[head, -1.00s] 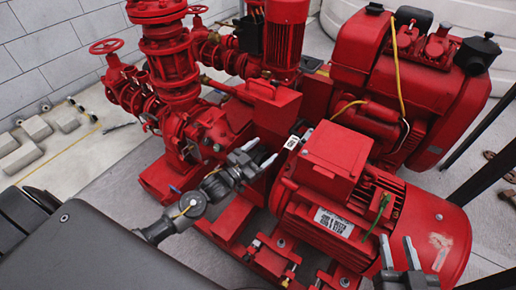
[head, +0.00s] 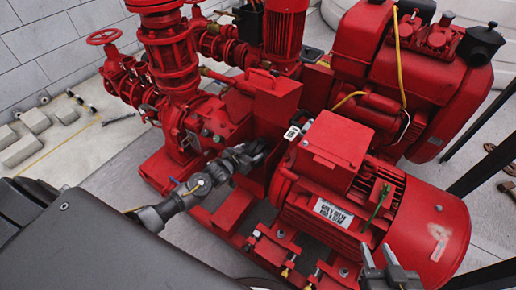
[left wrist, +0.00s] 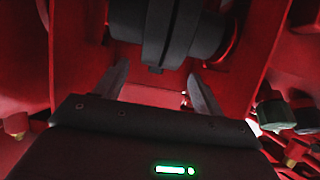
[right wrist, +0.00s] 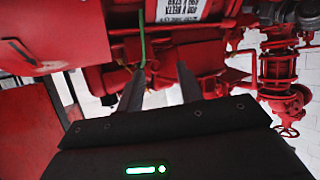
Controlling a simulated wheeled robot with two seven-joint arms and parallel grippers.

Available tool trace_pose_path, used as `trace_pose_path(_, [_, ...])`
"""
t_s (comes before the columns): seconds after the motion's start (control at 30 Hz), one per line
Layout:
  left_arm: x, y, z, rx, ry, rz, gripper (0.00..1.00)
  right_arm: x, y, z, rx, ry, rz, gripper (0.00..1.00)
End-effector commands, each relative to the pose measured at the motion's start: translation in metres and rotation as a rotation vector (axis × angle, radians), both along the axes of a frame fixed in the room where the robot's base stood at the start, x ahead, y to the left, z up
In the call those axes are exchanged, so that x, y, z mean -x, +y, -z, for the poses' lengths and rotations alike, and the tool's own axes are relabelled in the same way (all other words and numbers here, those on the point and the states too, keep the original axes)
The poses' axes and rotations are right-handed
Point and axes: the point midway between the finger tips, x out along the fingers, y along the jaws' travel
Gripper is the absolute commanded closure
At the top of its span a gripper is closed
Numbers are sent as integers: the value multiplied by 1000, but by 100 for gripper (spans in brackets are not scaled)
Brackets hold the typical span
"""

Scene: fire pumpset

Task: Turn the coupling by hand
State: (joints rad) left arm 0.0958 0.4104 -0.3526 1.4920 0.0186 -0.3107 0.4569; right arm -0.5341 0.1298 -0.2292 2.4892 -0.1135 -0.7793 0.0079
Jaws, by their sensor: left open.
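The coupling (left wrist: 168,30) is a set of dark grey discs on the shaft line, at the top of the left wrist view. In the head view it is largely hidden by my left gripper (head: 262,148), which is down in the shaded gap between the red pump (head: 205,120) and the red motor (head: 340,180). In the left wrist view my left gripper's (left wrist: 158,80) fingers are open, one to each side below the coupling; contact cannot be told. My right gripper (head: 377,246) is open and empty in front of the motor; its fingers also show in the right wrist view (right wrist: 160,72).
A red diesel engine (head: 390,80) stands behind the motor. A green wire (head: 380,200) hangs on the motor's side, close to my right gripper. Red base rails and bolts (head: 280,235) lie below. Grey blocks (head: 38,121) sit on the floor at left.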

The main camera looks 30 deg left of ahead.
Motion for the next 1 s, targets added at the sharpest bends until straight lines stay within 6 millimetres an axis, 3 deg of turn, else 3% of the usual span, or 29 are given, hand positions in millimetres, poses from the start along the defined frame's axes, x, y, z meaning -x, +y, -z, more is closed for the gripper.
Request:
trace_pose_path(0.23, [-37,-6,17,1,-1,1,31,-7,30,-41,-115,-273,-81,64])
trace_pose_path(0.5, [-57,-9,25,1,-1,2,31,-2,47,-73,-202,-453,-134,64])
trace_pose_path(0.9, [-61,-9,25,1,-1,2,31,0,51,-82,-223,-494,-147,64])
trace_pose_path(1.0, [-61,-9,25,1,-1,2,41,0,50,-82,-223,-493,-147,64])
